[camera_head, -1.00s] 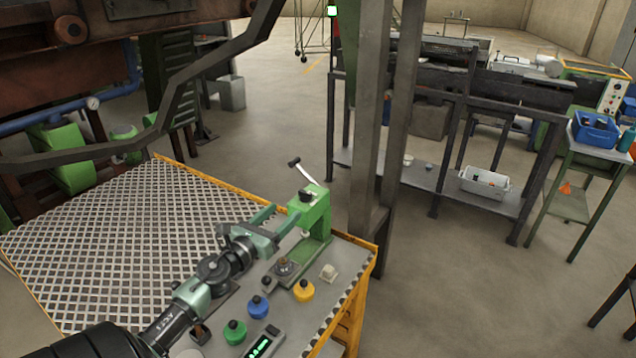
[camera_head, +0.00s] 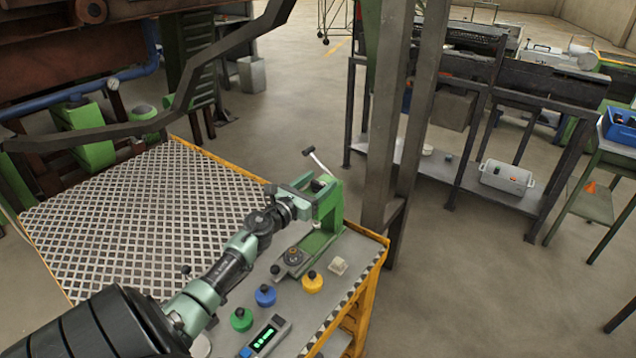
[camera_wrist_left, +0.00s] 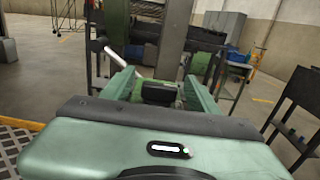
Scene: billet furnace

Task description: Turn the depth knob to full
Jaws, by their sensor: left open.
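A small green bench press (camera_head: 329,210) stands upright at the table's far right corner, with a black-tipped lever (camera_head: 318,160) sticking up to the left. A black knob (camera_wrist_left: 159,92) sits on top of the press; I take it to be the depth knob. My left gripper (camera_head: 317,188) is at the top of the press. In the left wrist view its open fingers (camera_wrist_left: 161,90) stand either side of the knob, with no clear contact visible. The knob's setting cannot be read. My right gripper is not in view.
On the table are blue (camera_head: 265,295), yellow (camera_head: 312,281) and green (camera_head: 241,319) round pieces with black knobs, and a device with a lit green display (camera_head: 265,336). A steel post (camera_head: 404,130) rises just behind the press. A metal grate (camera_head: 150,220) covers the left.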

